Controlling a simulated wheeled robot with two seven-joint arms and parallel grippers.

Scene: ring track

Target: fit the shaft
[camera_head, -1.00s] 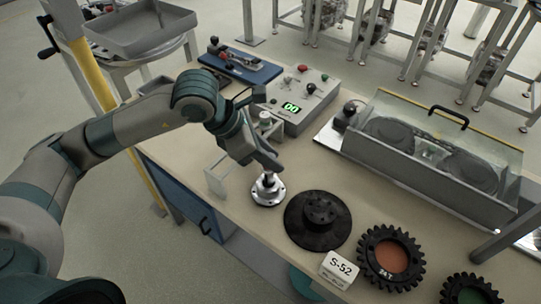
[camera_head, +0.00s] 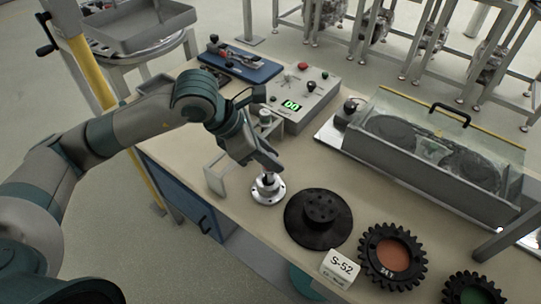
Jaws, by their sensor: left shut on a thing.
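My left gripper (camera_head: 267,167) is just above a silver flanged hub (camera_head: 267,195) on the bench. Its jaws are shut on a small dark piece, seemingly the shaft (camera_head: 268,179), directly above or in the hub's centre. The fingers hide most of this piece, so I cannot tell how deep it sits. The hub lies flat, with bolt holes around its flange. My right gripper is not in view.
Right of the hub lie a black disc (camera_head: 318,227), a sign marked S-52 (camera_head: 341,267) and a black gear with an orange centre (camera_head: 391,281). A clear-covered housing (camera_head: 430,175) and a control box (camera_head: 303,107) stand behind. A small pale stand (camera_head: 217,180) is close on the left.

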